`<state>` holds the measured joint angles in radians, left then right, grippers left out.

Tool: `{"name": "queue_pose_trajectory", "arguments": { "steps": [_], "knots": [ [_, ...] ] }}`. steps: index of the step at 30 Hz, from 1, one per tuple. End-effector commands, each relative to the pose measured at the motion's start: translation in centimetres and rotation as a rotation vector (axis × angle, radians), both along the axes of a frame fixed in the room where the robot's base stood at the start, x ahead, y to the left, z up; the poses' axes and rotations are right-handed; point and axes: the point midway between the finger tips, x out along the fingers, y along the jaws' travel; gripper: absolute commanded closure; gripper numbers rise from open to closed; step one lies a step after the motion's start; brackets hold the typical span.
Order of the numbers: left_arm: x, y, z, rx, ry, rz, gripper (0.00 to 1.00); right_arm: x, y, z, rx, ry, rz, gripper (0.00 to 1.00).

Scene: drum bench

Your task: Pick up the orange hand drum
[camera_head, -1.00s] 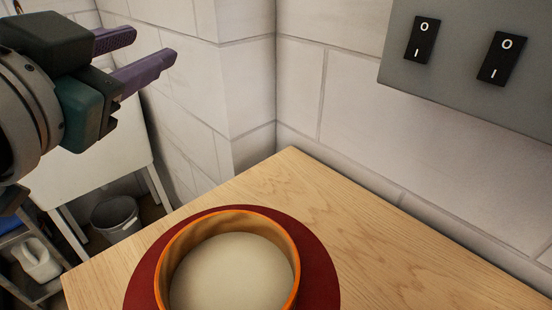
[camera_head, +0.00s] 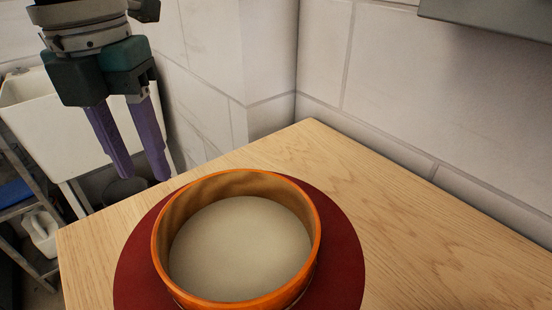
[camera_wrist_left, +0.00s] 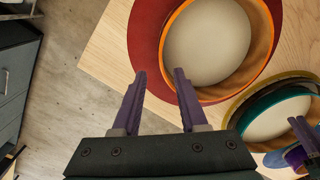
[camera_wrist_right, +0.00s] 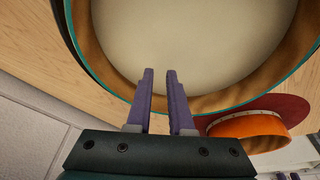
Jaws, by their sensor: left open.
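The orange hand drum (camera_head: 312,250) lies flat on a dark red round mat (camera_head: 345,262), its pale skin visible inside the rim. My left gripper (camera_head: 147,178) is open and empty, pointing down, above and beyond the drum's left side. In the left wrist view its fingers (camera_wrist_left: 160,72) are apart, short of the drum (camera_wrist_left: 262,72) and clear of it. My right gripper (camera_wrist_right: 160,72) has a narrow gap between its fingers. It is over a teal-rimmed drum (camera_wrist_right: 200,40), and I cannot tell whether it touches it. The orange drum (camera_wrist_right: 245,126) shows beyond.
The teal-rimmed drum (camera_wrist_left: 270,115) stands beside the orange drum on the wooden bench (camera_head: 430,235). White block walls (camera_head: 385,100) meet behind the bench corner.

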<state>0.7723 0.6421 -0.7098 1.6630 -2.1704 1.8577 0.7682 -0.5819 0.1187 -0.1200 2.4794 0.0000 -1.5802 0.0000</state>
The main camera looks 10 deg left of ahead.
Motion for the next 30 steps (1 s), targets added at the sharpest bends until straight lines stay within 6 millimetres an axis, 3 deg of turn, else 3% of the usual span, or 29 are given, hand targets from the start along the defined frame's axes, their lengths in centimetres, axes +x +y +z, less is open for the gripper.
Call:
{"name": "queue_pose_trajectory", "arguments": {
  "steps": [4,14,21,30],
  "knots": [
    [-0.2,0.6,-2.0,0.028,0.015,0.012,0.57,0.0,0.0,0.0,0.000,-0.002,0.000,0.80],
    [-0.3,0.2,-5.6,0.023,0.012,0.008,0.57,0.1,0.0,0.1,0.000,-0.003,0.000,0.80],
    [-0.5,-0.4,-9.2,0.023,0.011,0.009,0.57,0.1,0.0,-0.1,0.000,-0.003,0.000,0.80],
    [-0.4,-0.4,-9.7,0.022,0.008,0.006,0.57,0.1,0.0,-0.1,-0.001,-0.003,0.001,0.80]
  ]
}}
